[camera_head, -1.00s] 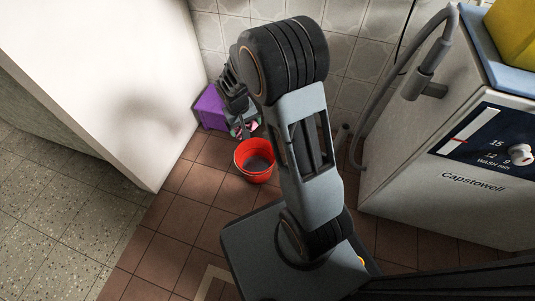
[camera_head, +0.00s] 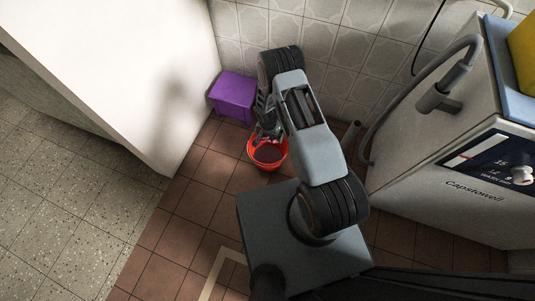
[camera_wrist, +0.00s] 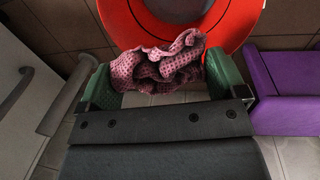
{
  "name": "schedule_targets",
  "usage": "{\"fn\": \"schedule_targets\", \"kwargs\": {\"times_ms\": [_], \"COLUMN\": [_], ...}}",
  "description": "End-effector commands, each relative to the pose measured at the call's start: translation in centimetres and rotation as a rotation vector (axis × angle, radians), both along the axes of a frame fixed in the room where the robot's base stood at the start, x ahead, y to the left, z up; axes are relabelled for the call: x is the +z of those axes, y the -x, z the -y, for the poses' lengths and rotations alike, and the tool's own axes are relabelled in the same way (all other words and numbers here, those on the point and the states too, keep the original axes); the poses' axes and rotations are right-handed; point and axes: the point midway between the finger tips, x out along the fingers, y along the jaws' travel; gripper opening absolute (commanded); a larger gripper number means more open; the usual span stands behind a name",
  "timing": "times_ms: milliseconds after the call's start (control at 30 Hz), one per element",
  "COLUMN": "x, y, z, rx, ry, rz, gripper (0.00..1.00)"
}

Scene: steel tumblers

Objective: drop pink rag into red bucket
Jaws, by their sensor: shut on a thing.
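The pink rag (camera_wrist: 158,65) is crumpled and dotted, held between the green fingers of my gripper (camera_wrist: 155,85) in the wrist view. My gripper is shut on it. The red bucket (camera_wrist: 236,22) is just beyond the rag in the wrist view, and the rag overlaps its near rim. In the head view the red bucket (camera_head: 283,156) stands on the brown tiles, with my gripper (camera_head: 266,138) at its back rim. The rag is hard to make out in the head view, hidden by the gripper and arm.
A purple box (camera_head: 234,95) stands on the floor behind and left of the bucket, close to the tiled wall. A white cabinet (camera_head: 140,70) is at left. A washing machine (camera_head: 450,170) with a grey hose is at right.

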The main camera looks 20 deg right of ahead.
Motion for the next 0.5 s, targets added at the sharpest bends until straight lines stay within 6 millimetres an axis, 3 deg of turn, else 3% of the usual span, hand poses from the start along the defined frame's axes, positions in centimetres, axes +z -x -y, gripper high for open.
{"fn": "schedule_targets", "kwargs": {"times_ms": [500], "x": [-4.7], "y": [0.1], "z": [0.0], "rx": [-0.006], "ry": [0.000], "rz": [0.001], "gripper": [0.68]}}
